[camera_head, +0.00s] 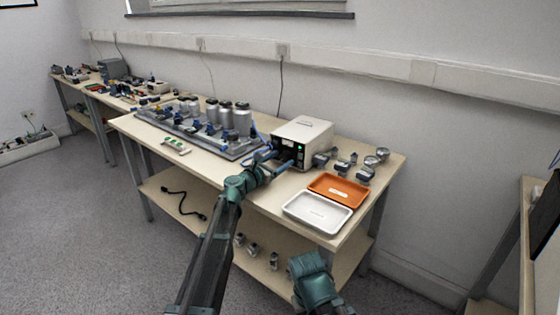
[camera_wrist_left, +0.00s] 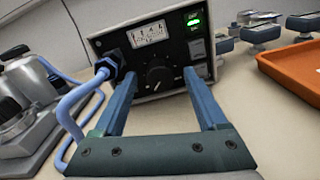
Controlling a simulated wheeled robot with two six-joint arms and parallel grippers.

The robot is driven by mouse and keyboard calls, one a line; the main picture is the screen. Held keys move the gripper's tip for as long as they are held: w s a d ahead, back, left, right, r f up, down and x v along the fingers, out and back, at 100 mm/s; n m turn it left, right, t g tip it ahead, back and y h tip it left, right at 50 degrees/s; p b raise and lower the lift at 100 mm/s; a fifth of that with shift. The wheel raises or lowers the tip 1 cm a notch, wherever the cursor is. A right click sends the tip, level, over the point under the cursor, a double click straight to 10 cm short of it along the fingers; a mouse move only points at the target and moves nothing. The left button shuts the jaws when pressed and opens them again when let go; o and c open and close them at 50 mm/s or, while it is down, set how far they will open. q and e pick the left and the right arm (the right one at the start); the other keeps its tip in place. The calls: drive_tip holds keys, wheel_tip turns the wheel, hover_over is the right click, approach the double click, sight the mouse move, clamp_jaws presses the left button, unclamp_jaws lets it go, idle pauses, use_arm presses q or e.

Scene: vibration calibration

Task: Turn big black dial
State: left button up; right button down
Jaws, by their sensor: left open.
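The big black dial (camera_wrist_left: 158,76) is on the front panel of a cream and black box (camera_head: 301,142), below a white meter (camera_wrist_left: 148,34). My left gripper (camera_head: 283,161) is at the front of this box. In the left wrist view its open fingers (camera_wrist_left: 164,95) point at the panel, one on each side of the dial, with nothing held between them. I cannot tell whether the fingers touch the dial. In the head view the arm and fingers hide the dial. My right gripper cannot be made out; a teal arm part (camera_head: 312,282) shows at the bottom.
A blue cable (camera_wrist_left: 66,105) plugs into the panel left of the dial, close to the left finger. A green-lit switch (camera_wrist_left: 194,19) is at upper right. An orange tray (camera_head: 338,189), a white tray (camera_head: 316,212) and several small gauges (camera_head: 365,173) are to the right.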

use_arm(q)
clamp_jaws()
idle(0.4)
drive_tip(key=m, duration=0.3)
drive_tip(key=shift+s, duration=0.1)
drive_tip(key=shift+d+m+p, duration=0.1)
drive_tip(key=shift+m+p, duration=0.2)
drive_tip(key=shift+m, duration=1.5)
unclamp_jaws()
